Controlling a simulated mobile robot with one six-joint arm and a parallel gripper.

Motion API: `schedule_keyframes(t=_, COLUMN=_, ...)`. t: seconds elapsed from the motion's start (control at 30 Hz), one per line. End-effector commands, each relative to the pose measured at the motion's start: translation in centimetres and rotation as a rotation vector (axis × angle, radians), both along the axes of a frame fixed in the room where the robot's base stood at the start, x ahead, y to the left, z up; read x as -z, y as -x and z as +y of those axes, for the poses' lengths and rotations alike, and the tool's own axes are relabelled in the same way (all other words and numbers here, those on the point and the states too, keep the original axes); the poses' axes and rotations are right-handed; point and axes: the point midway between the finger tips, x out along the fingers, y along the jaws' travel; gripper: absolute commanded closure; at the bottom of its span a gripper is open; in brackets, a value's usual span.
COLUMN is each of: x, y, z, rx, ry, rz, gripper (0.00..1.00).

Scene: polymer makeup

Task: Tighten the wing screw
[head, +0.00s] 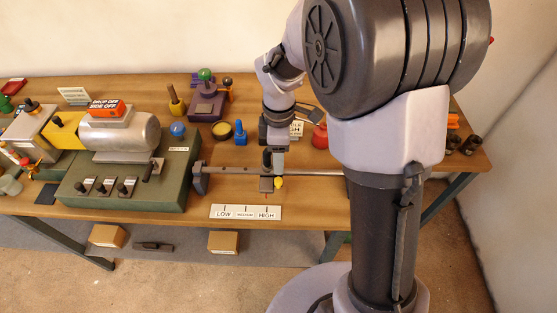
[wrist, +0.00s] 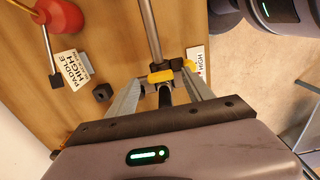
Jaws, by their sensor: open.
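A yellow wing screw (wrist: 161,76) shows in the wrist view on a dark block at the end of the visible metal rod (wrist: 149,32). My gripper (wrist: 163,88) is open, with one grey finger on each side of the screw's lower part. I cannot tell whether the fingers touch it. In the head view the yellow wing screw (head: 279,183) sits beside a grey slider block (head: 266,184) on the rod, with my gripper (head: 273,163) just above it. My wrist partly hides the rod there.
A LOW-to-HIGH scale plate (head: 245,212) lies at the table's front edge. A green machine base (head: 130,190) with a metal cylinder stands to the left. A red flask (wrist: 62,18) and a PADDLE HIGH sign (wrist: 74,69) are near my gripper in the wrist view.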

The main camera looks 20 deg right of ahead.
Motion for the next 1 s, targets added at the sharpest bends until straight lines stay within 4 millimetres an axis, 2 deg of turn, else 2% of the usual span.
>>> schedule_keyframes(t=0.1, x=1.09, y=0.03, z=0.01, rx=0.0, ry=0.0, rz=0.001, gripper=0.4)
schedule_keyframes(t=0.37, x=1.13, y=0.03, z=0.01, rx=0.0, ry=0.0, rz=0.0, gripper=0.4)
schedule_keyframes(t=0.67, x=1.11, y=0.03, z=0.01, rx=0.001, ry=0.0, rz=0.0, gripper=0.97)
schedule_keyframes(t=0.7, x=1.11, y=0.03, z=0.01, rx=0.001, ry=0.0, rz=0.0, gripper=1.0)
schedule_keyframes(t=1.0, x=1.05, y=0.03, z=0.02, rx=0.058, ry=0.0, rz=0.001, gripper=1.0)
